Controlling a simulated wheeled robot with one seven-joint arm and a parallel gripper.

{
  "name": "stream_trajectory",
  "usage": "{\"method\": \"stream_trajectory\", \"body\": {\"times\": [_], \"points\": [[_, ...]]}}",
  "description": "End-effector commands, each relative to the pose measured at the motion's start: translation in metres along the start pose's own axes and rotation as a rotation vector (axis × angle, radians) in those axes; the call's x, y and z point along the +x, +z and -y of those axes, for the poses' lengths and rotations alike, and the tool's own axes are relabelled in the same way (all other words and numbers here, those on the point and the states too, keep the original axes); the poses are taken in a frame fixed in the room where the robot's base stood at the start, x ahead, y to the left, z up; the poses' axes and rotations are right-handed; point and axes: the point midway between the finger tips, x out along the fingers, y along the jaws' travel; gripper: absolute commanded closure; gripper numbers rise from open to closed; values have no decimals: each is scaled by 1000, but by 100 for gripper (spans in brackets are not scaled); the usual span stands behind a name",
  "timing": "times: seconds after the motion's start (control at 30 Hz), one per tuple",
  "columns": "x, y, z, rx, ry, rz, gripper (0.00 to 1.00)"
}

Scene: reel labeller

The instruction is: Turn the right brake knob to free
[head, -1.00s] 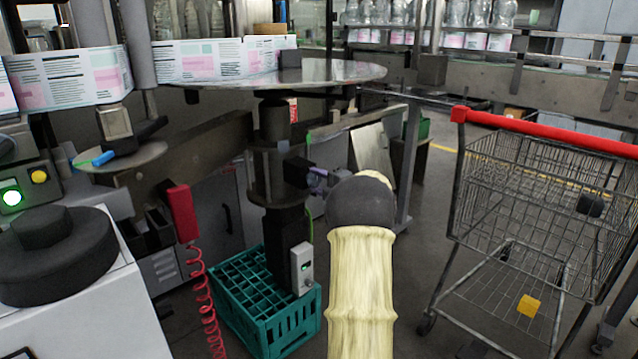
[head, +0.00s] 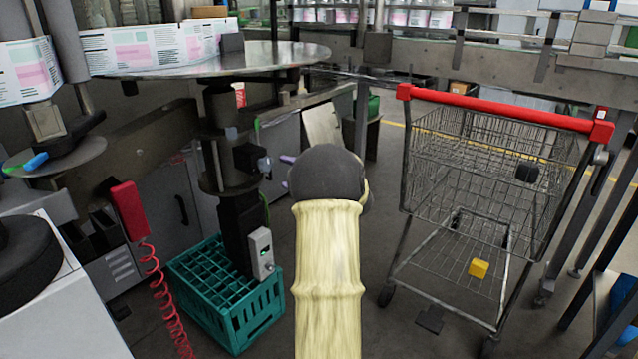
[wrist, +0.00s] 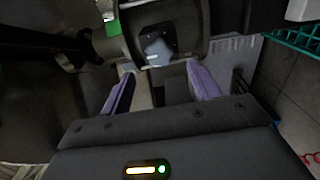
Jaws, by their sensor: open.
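My gripper (head: 286,171) is just right of this knob, mostly hidden behind my dark wrist. Its purple fingertips are spread, with a visible gap to the knob. In the wrist view, my gripper's two purple fingers (wrist: 160,76) are apart with nothing held between them. Beyond them is a blue-grey, star-like knob face (wrist: 157,50) in a dark round housing. I cannot read its setting. A green tab (wrist: 112,26) sits beside the housing.
A teal crate (head: 228,308) stands around the column's foot, with a grey box (head: 261,252) above it. A red handset (head: 128,210) with a coiled cord hangs at left. A shopping cart (head: 500,112) stands at right. The round table (head: 260,56) overhangs the column.

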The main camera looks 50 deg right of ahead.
Motion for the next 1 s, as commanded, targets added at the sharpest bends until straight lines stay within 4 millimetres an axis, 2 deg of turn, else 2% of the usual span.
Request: {"method": "stream_trajectory", "body": {"times": [0.1,0.3,0.5,1.0], "points": [[-26,2,-2,2,-2,6,38],[-66,2,-1,2,-2,6,38],[-95,2,0,1,-1,5,38],[-103,2,1,0,-2,6,38]]}}
